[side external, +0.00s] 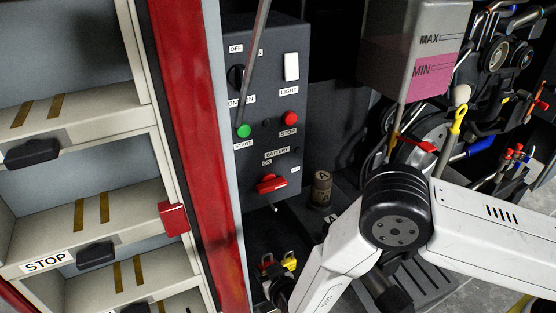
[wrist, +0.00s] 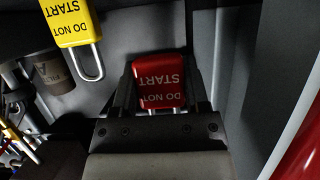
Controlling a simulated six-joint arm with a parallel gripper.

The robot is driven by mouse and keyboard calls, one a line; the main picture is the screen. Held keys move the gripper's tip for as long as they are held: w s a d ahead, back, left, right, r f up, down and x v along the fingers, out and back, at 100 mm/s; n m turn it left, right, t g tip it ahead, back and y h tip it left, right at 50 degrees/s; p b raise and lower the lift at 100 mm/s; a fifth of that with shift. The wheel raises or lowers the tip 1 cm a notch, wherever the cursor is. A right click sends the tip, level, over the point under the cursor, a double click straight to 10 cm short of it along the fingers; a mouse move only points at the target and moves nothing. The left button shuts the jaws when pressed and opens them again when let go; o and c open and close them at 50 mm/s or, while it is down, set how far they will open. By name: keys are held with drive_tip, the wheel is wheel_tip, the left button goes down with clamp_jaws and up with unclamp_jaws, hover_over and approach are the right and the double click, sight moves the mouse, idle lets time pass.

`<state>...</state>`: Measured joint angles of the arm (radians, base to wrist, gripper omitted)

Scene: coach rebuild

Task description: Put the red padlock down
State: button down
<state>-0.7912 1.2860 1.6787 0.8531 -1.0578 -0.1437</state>
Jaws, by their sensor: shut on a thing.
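The red padlock (wrist: 158,82) is between the two fingers of my gripper (wrist: 158,90) in the wrist view. Its "DO NOT START" lettering appears upside down, and its shackle ends show at the gripper side. My gripper is shut on it. In the side view, a small patch of red (side external: 267,259) shows low beside the control panel, near my gripper, which is mostly hidden by my arm. I cannot tell whether the padlock touches a surface beneath it.
A yellow padlock (wrist: 72,22) lies close by; it also shows in the side view (side external: 290,264). A brown cylinder (side external: 321,188) marked A stands behind. The grey control panel (side external: 263,130) rises beside it, with a red battery switch (side external: 271,184). A red post (side external: 190,120) stands left.

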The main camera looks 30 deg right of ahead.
sight(261, 270)
drive_tip(key=shift+w+a+f, duration=0.2)
drive_tip(key=shift+w+f, duration=0.2)
drive_tip(key=shift+f, duration=0.1)
drive_tip(key=shift+w+a+f, duration=0.2)
drive_tip(key=shift+w+f, duration=0.2)
drive_tip(key=shift+f, duration=0.1)
drive_tip(key=shift+f, duration=0.1)
drive_tip(key=shift+w+f, duration=0.15)
drive_tip(key=shift+a+f, duration=0.1)
drive_tip(key=shift+f, duration=1.5)
drive_tip(key=shift+f, duration=0.1)
drive_tip(key=shift+c, duration=0.4)
unclamp_jaws()
drive_tip(key=v, duration=1.2)
